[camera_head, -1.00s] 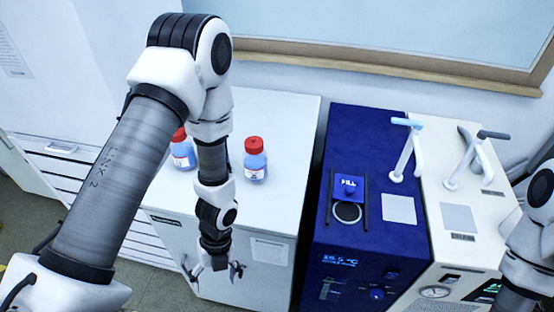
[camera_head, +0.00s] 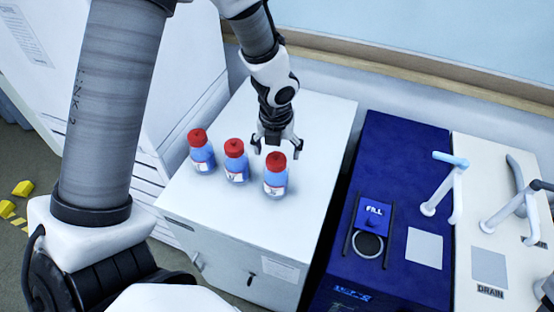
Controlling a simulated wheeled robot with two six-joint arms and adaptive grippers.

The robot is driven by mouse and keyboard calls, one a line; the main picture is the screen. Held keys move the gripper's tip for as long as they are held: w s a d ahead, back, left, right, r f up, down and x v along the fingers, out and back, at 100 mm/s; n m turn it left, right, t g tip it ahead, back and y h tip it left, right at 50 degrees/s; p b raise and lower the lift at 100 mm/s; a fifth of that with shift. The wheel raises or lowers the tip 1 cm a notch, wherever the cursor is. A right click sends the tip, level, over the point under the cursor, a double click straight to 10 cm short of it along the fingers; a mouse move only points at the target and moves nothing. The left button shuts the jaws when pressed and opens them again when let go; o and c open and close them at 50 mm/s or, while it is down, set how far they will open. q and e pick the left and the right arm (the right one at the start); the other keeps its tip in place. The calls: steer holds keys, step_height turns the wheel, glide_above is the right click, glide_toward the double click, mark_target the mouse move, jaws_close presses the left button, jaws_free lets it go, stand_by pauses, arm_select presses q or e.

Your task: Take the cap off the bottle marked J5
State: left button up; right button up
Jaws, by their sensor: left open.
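Three blue bottles with red caps stand upright in a row on a white cabinet top (camera_head: 310,215). They are the left bottle (camera_head: 203,160), the middle bottle (camera_head: 237,170) and the right bottle (camera_head: 275,185). Each has a small white label too small to read, so I cannot tell which is J5. The red cap (camera_head: 276,161) of the right bottle sits closest to my left gripper. My left gripper (camera_head: 277,153) is open, pointing down, and shows just behind and above the right bottle's cap. I cannot tell whether it touches.
A blue machine marked FILL (camera_head: 385,215) stands to the right of the cabinet, with a gap between. A cream machine marked DRAIN (camera_head: 490,230) with bent spouts is beyond it. The cabinet top right of the bottles is clear. Yellow pieces (camera_head: 22,188) lie on the floor at left.

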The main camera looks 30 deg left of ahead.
mark_target(276, 155)
arm_select(q)
steer(key=f, duration=0.3)
steer(key=shift+w+a+f+b, duration=0.25)
steer(key=shift+a+f+b, duration=0.1)
steer(key=shift+b, duration=0.05)
steer(key=shift+s+d+r, duration=0.1)
steer(key=shift+s+r, duration=0.05)
steer(key=shift+r, duration=0.05)
steer(key=shift+c, duration=0.3)
steer(key=c, duration=0.9)
